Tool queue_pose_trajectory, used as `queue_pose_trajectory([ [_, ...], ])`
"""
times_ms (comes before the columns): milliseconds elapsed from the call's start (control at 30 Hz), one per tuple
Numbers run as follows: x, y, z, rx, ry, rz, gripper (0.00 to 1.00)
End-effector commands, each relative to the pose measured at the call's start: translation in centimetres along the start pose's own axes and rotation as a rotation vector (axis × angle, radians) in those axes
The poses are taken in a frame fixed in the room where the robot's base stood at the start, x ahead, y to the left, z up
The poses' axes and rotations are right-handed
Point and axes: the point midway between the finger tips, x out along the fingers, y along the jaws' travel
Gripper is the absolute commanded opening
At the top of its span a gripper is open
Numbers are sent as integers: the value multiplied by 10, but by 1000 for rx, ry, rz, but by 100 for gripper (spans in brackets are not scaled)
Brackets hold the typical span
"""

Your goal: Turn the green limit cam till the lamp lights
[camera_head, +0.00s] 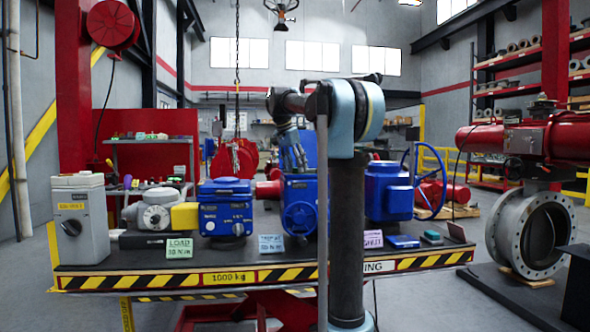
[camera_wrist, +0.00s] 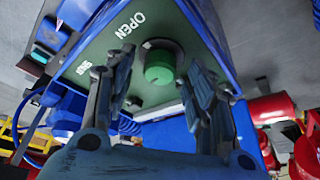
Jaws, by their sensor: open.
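The green limit cam (camera_wrist: 160,65) is a round knob on a green plate (camera_wrist: 112,55) inside a blue housing, in the wrist view. The plate reads OPEN and a second word, hard to read, that looks like SHUT. My gripper (camera_wrist: 160,72) is open, with one finger on each side of the cam. Gaps show between the fingers and the cam in this view; its depth between them is unclear. In the head view my gripper (camera_head: 297,158) points down at the middle blue actuator (camera_head: 300,205), and the cam is hidden. I cannot make out a lit lamp.
The bench (camera_head: 265,277) holds a grey switch box (camera_head: 78,220) at left, another blue actuator (camera_head: 225,207) and a blue gear unit with a handwheel (camera_head: 388,190). Label cards stand along the front edge. A large red valve actuator (camera_head: 545,138) stands at right.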

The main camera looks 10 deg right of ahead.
Motion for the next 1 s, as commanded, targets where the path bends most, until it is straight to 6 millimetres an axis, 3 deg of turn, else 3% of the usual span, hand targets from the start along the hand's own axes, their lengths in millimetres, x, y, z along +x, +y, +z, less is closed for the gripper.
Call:
queue_pose_trajectory([
  [367,5,0,0,0,0,0,50],
  [567,5,0,0,0,0,0,7],
  [1000,5,0,0,-49,0,-22,6],
])
